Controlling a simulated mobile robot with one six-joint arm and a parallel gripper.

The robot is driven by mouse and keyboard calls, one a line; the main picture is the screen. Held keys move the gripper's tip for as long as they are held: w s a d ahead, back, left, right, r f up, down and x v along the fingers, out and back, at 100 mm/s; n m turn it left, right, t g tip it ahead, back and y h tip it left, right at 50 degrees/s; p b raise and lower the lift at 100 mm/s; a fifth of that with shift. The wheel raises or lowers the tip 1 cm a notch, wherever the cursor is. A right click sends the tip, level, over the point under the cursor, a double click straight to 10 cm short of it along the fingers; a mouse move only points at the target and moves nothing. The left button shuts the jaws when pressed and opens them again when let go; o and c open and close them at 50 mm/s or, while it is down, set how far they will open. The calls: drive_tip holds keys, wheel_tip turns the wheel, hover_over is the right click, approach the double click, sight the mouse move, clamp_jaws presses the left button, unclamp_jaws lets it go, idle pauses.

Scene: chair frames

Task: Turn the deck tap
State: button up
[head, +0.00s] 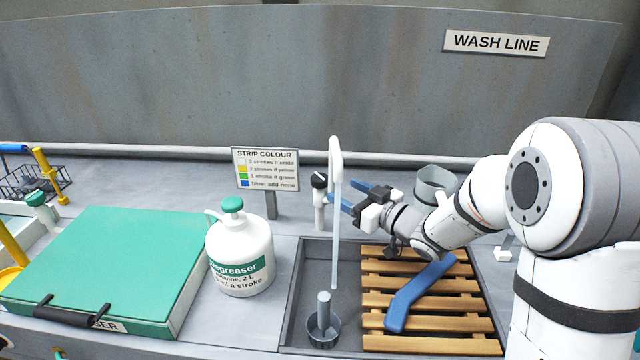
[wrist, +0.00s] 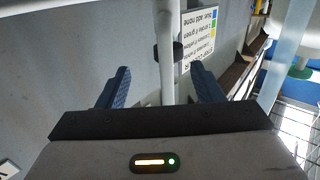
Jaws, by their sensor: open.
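The deck tap (head: 336,150) is a tall white gooseneck behind the sink, with a black knob (head: 319,181) at its left. A pale translucent column, like running water, drops from its spout toward the sink (head: 300,300). My gripper (head: 352,197) is open beside the tap, its blue fingers pointing left toward it. In the wrist view a white upright pipe of the tap (wrist: 167,60) lies between the two fingers in the picture, with the black knob (wrist: 177,50) just beyond the fingertips. I cannot tell whether a finger touches it.
A degreaser bottle (head: 240,255) and a green lidded box (head: 110,265) stand left. A strip-colour sign (head: 265,170) stands behind. A wooden rack (head: 440,345) with a blue bent piece (head: 415,295) covers the sink's right side. A grey cup (head: 435,185) stands behind my arm.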

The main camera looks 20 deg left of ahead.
sight(329, 185)
drive_tip(key=shift+a+f+y, duration=0.1)
drive_tip(key=shift+a+y, duration=0.2)
drive_tip(key=shift+a, duration=0.45)
drive_tip(key=x, duration=0.7)
drive_tip(key=shift+a+p, duration=0.15)
drive_tip(key=shift+p, duration=0.15)
